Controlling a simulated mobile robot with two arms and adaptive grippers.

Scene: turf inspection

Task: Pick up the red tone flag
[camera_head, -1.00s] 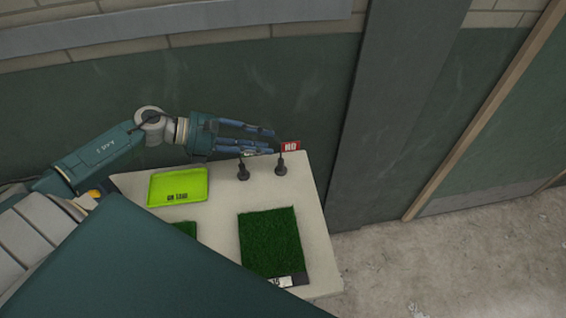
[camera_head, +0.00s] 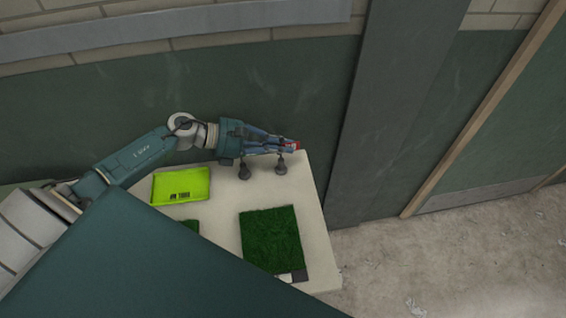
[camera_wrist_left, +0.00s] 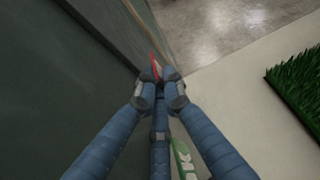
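The red tone flag (camera_head: 297,146) stands at the far right corner of the table, on a dark round stand (camera_head: 281,168). My left gripper (camera_head: 291,146) is at the flag and covers most of it. In the left wrist view the flag shows edge-on as a thin red strip (camera_wrist_left: 154,66) between the fingertips (camera_wrist_left: 158,88), which are closed in around it. A green flag with white letters (camera_wrist_left: 186,160) is beneath the fingers in that view. Its dark stand (camera_head: 244,172) is left of the red flag's stand. My right gripper is not in view.
The pale table (camera_head: 222,220) holds a bright lime tray (camera_head: 180,186) with dark lettering and a dark green turf square (camera_head: 271,240). Another turf piece (camera_head: 190,226) is partly hidden. A green wall (camera_head: 230,85) and a grey pillar (camera_head: 385,110) rise behind the table.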

